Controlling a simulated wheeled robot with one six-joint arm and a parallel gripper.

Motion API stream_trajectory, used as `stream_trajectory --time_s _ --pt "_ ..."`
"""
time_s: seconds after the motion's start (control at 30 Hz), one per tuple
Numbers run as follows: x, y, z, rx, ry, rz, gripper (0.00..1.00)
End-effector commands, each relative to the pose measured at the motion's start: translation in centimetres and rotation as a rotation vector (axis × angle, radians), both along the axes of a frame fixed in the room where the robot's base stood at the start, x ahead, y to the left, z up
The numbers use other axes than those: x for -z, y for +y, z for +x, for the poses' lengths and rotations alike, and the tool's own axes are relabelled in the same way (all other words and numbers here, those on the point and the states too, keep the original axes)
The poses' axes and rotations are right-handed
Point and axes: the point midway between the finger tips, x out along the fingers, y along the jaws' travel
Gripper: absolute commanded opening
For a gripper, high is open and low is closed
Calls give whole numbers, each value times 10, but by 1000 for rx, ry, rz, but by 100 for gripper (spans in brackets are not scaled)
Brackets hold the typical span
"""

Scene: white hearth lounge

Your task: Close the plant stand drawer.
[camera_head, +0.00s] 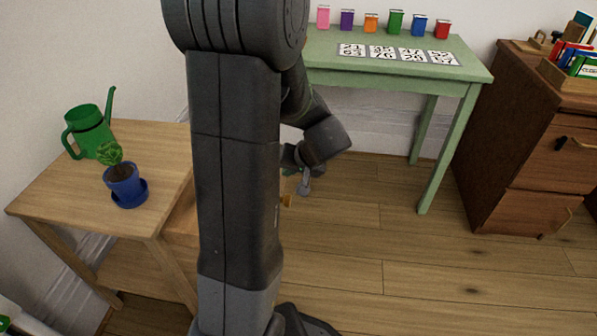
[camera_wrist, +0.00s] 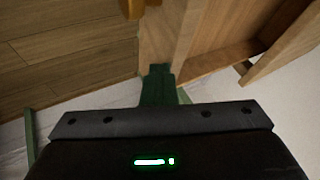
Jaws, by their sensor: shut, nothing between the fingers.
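The plant stand (camera_head: 150,215) is a light wooden table at the left in the head view. Its drawer (camera_head: 182,222) is pulled out toward the right, and my arm hides much of it.
A green watering can (camera_head: 88,130) and a plant in a blue pot (camera_head: 125,185) stand on top. A green table (camera_head: 440,72) with several coloured containers and number cards is at the back. A brown cabinet (camera_head: 530,130) is at right. The wooden floor (camera_head: 430,265) between is clear.

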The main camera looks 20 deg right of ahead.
Motion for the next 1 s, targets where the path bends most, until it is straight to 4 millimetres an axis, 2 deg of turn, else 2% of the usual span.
stream_trajectory --time_s 0.4,0.6,0.8,1.0 --pt "-1 96 58 -10 0 0 0" --pt "-1 135 81 -7 0 0 0" --pt "-1 160 97 -5 1 1 0" --pt "0 170 104 -2 0 0 0"
